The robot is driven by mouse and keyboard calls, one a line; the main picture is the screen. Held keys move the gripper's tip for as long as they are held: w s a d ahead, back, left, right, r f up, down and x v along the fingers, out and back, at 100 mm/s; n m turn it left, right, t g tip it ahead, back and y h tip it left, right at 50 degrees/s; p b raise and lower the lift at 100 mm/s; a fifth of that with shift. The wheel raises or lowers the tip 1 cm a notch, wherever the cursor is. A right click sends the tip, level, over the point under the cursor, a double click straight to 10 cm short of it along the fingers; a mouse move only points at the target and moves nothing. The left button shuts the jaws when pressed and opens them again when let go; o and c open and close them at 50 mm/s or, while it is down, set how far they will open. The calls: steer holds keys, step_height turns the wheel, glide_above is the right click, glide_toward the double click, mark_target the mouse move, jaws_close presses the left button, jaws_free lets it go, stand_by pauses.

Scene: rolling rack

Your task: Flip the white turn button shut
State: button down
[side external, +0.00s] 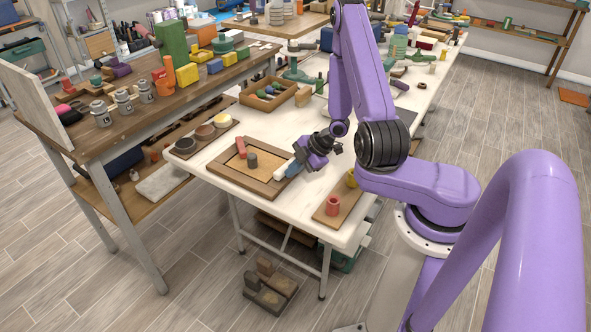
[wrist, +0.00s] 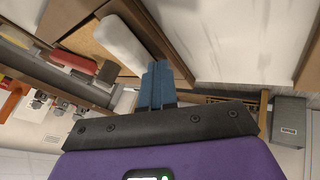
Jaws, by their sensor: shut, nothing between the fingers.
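The white turn button (side external: 280,173) is a rounded white bar at the right side of a wooden frame (side external: 228,180) around a tan panel (side external: 237,163) on the white table. It also shows in the wrist view (wrist: 120,42), lying slantwise over the tan panel and the frame's edge. My gripper (side external: 291,168) is low at the frame's right side, with its blue fingers shut and empty. In the wrist view the fingertips (wrist: 157,68) are right beside one end of the white button. I cannot tell whether they touch it.
A board with red and yellow cylinders (side external: 333,206) stands at the right front. A tray of bowls (side external: 204,133) is at the left, an open wooden box (side external: 268,94) behind.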

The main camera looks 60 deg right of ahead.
mark_target(282, 170)
steer(key=shift+w+a+m+h, duration=0.1)
steer(key=shift+m+h, duration=0.2)
steer(key=shift+w+a, duration=0.15)
steer(key=shift+w, duration=0.2)
steer(key=shift+w+a+m+t+h, duration=0.3)
steer(key=shift+w+m+h, duration=0.1)
steer(key=shift+m, duration=0.3)
steer(key=w+m+h, duration=0.1)
steer(key=m, duration=0.1)
steer(key=w+m+h, duration=0.1)
steer(key=m, duration=0.1)
steer(key=shift+h, duration=0.4)
steer(key=shift+d, duration=0.2)
steer(key=shift+s+d, duration=0.4)
steer(key=shift+s, duration=0.2)
